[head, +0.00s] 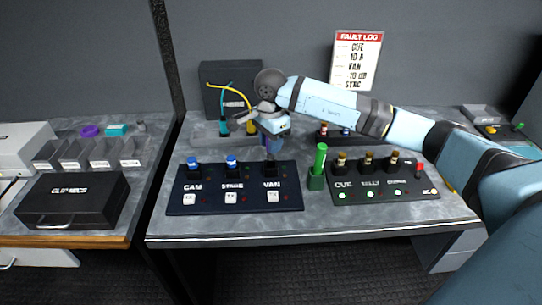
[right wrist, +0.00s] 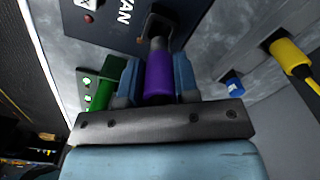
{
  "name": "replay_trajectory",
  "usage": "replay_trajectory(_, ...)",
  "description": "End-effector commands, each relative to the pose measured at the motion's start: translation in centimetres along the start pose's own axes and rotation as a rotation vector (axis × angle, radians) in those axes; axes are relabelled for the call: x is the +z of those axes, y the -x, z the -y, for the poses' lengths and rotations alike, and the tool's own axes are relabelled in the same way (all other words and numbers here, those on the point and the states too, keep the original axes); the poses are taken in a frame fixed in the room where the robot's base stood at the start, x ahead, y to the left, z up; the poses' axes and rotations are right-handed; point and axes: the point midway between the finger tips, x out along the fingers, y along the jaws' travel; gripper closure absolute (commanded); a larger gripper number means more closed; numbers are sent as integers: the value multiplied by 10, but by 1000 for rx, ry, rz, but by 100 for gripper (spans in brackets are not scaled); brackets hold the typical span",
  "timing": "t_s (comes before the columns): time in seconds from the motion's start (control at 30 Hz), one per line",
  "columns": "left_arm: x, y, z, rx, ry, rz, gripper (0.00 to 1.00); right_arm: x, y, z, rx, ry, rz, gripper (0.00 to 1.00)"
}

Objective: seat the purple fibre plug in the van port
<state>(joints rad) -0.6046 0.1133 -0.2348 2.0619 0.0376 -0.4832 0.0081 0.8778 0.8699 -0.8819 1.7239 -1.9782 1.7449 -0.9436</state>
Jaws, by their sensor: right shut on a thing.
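The purple fibre plug (right wrist: 158,76) is between the fingers of my right gripper (right wrist: 156,80), which is shut on it. Its grey nose points at the dark van port (right wrist: 161,22) and overlaps its opening; I cannot tell how far in it is. In the head view my right gripper (head: 271,146) points down just over the van port (head: 272,168), at the right end of the black panel (head: 235,202). The gripper hides most of the plug there. My left gripper is not in view.
Blue plugs (head: 232,163) stand in the cam and stage ports. A green cylinder (head: 320,158) in a holder stands close right of the port, beside a second panel (head: 385,197) with several plugs. Yellow and teal cables (head: 233,104) hang behind. A black case (head: 72,201) sits left.

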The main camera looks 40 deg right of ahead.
Motion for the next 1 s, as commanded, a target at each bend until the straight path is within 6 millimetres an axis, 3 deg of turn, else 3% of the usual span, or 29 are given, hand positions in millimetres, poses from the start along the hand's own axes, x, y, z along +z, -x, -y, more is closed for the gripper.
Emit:
replay_trajectory(0.17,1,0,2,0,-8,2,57,0,-12,0,1,1,1,95)
replay_trajectory(0.43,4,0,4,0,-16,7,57,0,-48,0,2,-1,0,95)
replay_trajectory(0.83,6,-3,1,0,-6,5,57,0,-55,0,0,0,0,95)
replay_trajectory(0.87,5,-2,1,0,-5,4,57,0,-53,0,0,0,0,64)
replay_trajectory(0.93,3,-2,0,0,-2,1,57,0,-53,0,0,0,0,48)
replay_trajectory(1.0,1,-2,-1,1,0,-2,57,0,-53,0,0,0,0,46)
